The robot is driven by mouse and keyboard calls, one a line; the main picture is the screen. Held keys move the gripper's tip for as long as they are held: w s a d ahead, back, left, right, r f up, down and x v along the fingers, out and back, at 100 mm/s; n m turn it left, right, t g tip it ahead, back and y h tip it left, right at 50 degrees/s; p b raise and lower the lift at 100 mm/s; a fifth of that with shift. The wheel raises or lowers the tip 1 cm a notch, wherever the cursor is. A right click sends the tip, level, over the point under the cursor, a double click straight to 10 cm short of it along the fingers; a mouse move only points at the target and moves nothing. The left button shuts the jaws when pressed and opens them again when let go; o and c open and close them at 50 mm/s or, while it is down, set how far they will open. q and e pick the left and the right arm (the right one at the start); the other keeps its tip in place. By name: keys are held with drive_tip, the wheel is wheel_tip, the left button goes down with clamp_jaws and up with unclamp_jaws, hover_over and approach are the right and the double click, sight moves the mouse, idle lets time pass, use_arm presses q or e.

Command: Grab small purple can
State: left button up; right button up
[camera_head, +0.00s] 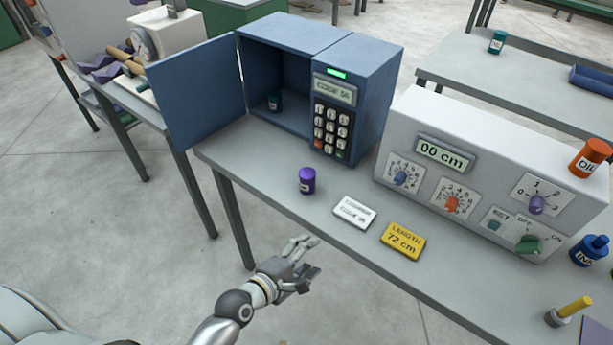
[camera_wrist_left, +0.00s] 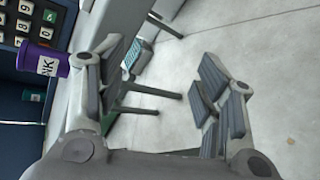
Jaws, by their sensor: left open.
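The small purple can (camera_head: 307,180) stands upright on the grey table (camera_head: 262,170), in front of the open blue safe. In the left wrist view the purple can (camera_wrist_left: 42,62) shows at the left, outside the fingers and partly behind one of them. My left gripper (camera_head: 308,262) is open and empty. It hangs off the near edge of the table, below the can in the head view and apart from it. The left wrist view shows the spread fingers (camera_wrist_left: 158,90) with only floor and table legs between them. My right gripper is not in view.
The blue safe (camera_head: 378,75) has its door (camera_head: 195,95) open to the left, with a small dark can (camera_head: 274,102) inside. A white card (camera_head: 354,211) and a yellow card (camera_head: 403,240) lie right of the purple can. A white control box (camera_head: 480,160) stands behind them.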

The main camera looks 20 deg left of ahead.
use_arm(q)
wheel_tip(320, 180, up, 8)
drive_tip(key=w+n+t+h, duration=0.1)
drive_tip(key=n+t, duration=0.1)
drive_tip(key=n, duration=0.1)
drive_tip(key=n+t+y, duration=0.4)
drive_tip(key=n+y, duration=0.1)
drive_tip(key=n, duration=0.9)
approach(304, 182)
drive_tip(key=w, duration=0.2)
drive_tip(key=w+p, duration=0.1)
drive_tip(key=w, duration=0.3)
drive_tip(key=shift+r, duration=0.15)
drive_tip(key=shift+w+d+p, duration=0.2)
drive_tip(key=shift+w+p, duration=0.2)
drive_tip(key=shift+w, duration=0.4)
drive_tip(key=shift+w+d+p, duration=0.15)
drive_tip(key=shift+w+p, duration=0.15)
drive_tip(key=shift+w, duration=0.85)
drive_tip(key=shift+w+d+p, duration=0.15)
drive_tip(key=shift+w+p, duration=0.1)
drive_tip(key=shift+w, duration=0.9)
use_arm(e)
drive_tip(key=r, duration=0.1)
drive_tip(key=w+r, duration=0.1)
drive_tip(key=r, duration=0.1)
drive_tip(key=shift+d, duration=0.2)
